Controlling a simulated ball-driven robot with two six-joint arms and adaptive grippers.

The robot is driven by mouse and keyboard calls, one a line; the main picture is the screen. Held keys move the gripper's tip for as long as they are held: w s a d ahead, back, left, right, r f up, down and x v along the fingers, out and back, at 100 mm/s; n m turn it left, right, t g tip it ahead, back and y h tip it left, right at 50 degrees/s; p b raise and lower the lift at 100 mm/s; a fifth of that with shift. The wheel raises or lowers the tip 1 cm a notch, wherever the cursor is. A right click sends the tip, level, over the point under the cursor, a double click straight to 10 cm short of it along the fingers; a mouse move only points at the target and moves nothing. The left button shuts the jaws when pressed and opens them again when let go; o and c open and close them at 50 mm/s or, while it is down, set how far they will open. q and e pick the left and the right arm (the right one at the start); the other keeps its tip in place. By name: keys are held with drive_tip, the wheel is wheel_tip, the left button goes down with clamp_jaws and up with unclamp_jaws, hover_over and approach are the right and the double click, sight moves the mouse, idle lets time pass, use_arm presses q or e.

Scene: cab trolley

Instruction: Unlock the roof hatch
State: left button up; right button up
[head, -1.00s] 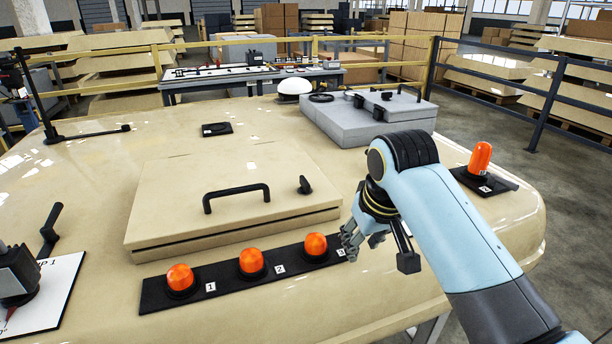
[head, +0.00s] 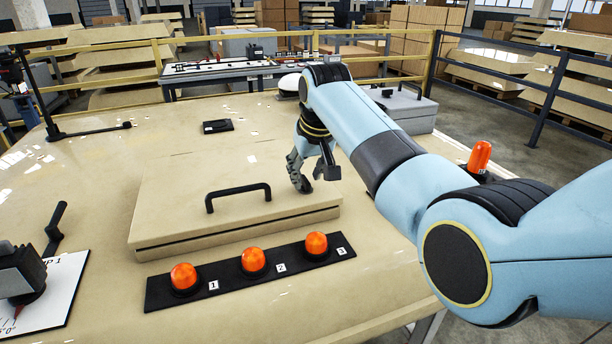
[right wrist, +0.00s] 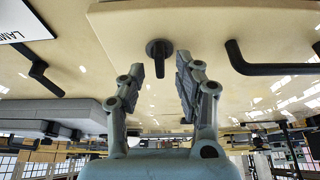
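The roof hatch (head: 175,208) is a raised beige lid with a black bar handle (head: 238,192). Its black latch knob stands on the lid to the right of the handle; in the head view my right gripper (head: 299,172) largely covers it. In the right wrist view the latch knob (right wrist: 159,52) is upright on screen, with its stub pointing down. My right gripper's fingers (right wrist: 160,78) are open, one on each side of the knob and a little short of it. I cannot see them touch it. My left gripper is not in view.
A black strip (head: 217,277) with several orange lamps lies in front of the hatch. A grey box (head: 415,112) and an orange beacon (head: 480,157) stand to the right. A dial sheet (head: 60,290) and crank (head: 53,230) are at left.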

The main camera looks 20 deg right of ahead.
drive_tip(key=shift+x, duration=0.8)
clamp_jaws()
